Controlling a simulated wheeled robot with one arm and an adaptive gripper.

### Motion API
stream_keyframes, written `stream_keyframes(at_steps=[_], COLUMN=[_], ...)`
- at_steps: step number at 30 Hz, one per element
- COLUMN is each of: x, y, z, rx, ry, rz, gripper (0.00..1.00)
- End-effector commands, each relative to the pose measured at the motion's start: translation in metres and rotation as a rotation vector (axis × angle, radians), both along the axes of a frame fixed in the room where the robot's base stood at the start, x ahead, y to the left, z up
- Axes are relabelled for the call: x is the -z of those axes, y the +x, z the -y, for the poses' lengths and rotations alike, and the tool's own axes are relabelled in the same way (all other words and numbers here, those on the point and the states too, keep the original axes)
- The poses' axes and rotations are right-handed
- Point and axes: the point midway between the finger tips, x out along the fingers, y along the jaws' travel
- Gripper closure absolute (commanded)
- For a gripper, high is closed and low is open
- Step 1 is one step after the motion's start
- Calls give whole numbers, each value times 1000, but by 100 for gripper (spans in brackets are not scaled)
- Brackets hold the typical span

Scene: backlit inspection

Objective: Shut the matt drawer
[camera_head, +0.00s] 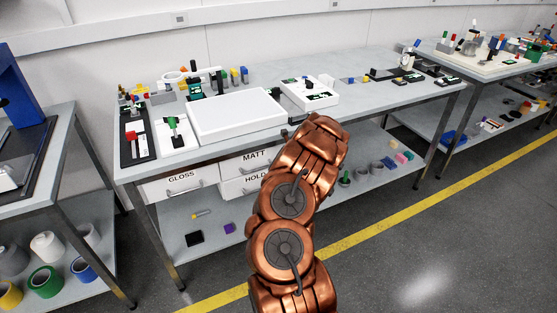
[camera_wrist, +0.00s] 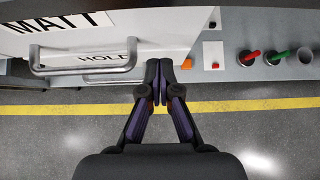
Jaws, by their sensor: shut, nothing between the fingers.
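The matt drawer (camera_head: 257,157) is a white drawer front under the bench, with a black-lettered MATT label, partly hidden by my arm in the head view. In the wrist view its front (camera_wrist: 110,22) fills the upper left, with a pale bar handle (camera_wrist: 85,68). I cannot tell how far it stands out. My gripper (camera_wrist: 166,68) is shut and empty, its dark fingertips over the right part of the white fronts, just right of the handle. I cannot tell whether they touch. In the head view the fingers are hidden behind my copper arm.
The gloss drawer (camera_head: 180,184) is left of the matt one. The hold drawer (camera_head: 240,186) is below it. The grey bench (camera_head: 350,97) above carries trays and small parts. Red (camera_wrist: 249,57) and green (camera_wrist: 277,55) pieces stand at the right. The floor (camera_head: 400,240) in front is clear.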

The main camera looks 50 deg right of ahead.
Motion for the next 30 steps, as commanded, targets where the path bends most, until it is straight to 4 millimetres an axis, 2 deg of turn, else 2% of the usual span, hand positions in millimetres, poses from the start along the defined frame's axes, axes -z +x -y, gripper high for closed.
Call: stream_keyframes(at_steps=[13, 24, 30], x=[-30, -59, -67], y=[-28, -57, -65], z=[-20, -30, -34], rx=[-9, -6, -7], ry=[3, 2, 2], rz=[1, 0, -2], gripper=[100, 100, 100])
